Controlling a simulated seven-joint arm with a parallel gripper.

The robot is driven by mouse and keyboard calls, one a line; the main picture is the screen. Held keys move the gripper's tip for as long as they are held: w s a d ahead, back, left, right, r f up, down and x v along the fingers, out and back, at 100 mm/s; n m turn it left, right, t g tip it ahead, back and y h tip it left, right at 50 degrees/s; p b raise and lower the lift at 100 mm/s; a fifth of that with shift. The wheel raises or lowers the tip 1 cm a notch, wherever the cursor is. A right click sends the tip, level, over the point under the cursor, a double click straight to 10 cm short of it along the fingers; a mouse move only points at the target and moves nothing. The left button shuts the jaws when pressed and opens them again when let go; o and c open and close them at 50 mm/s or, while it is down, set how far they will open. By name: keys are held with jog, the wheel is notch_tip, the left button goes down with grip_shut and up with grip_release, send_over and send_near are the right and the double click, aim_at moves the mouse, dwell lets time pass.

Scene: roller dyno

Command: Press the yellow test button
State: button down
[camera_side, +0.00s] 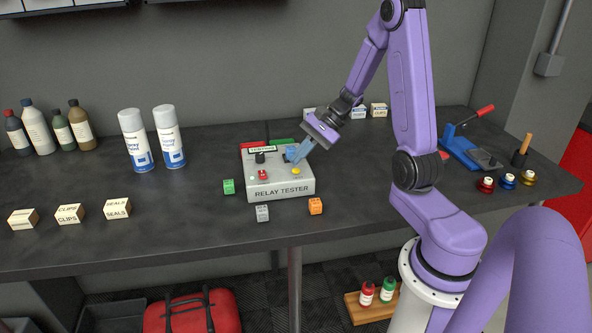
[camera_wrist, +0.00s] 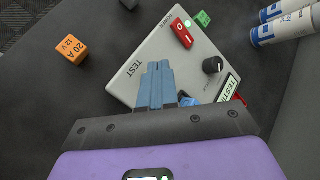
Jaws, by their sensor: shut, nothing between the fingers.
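The grey relay tester (camera_side: 280,187) sits on the dark bench, and its top panel (camera_wrist: 150,50) fills the middle of the wrist view. The yellow test button (camera_side: 296,171) is at the front right of its top in the side view. In the wrist view the button is hidden behind my fingers, beside the TEST lettering. My gripper (camera_side: 297,158) has its blue fingers shut and empty, pointing down just above and behind the button. The fingertips also show close together in the wrist view (camera_wrist: 158,66). They appear apart from the button.
The tester's top also carries a red switch (camera_wrist: 182,32), a black knob (camera_wrist: 213,65) and a TESTING display (camera_side: 262,149). Green (camera_side: 228,186), grey (camera_side: 262,213) and orange (camera_side: 315,206) cubes lie around it. Two spray cans (camera_side: 170,136) stand to the left.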

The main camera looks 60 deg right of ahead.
aim_at(299, 169)
jog(key=shift+r, duration=2.5)
jog(key=s+a+n+g+h, duration=0.1)
jog(key=s+a+n+g, duration=0.25)
jog(key=a+n, duration=0.2)
jog(key=s+a+n+g+h, duration=0.1)
jog(key=s+a+n+g, duration=0.2)
jog(key=s+a+n, duration=0.3)
jog(key=s+a+n+t+h, duration=0.1)
jog(key=s+a+n+h, duration=0.4)
jog(key=s+n, duration=0.9)
jog(key=a+n, duration=0.1)
jog(key=n, duration=0.1)
jog(key=shift+s+a+f+n, duration=0.15)
jog(key=shift+a+f+n, duration=0.05)
jog(key=shift+f+n, duration=0.2)
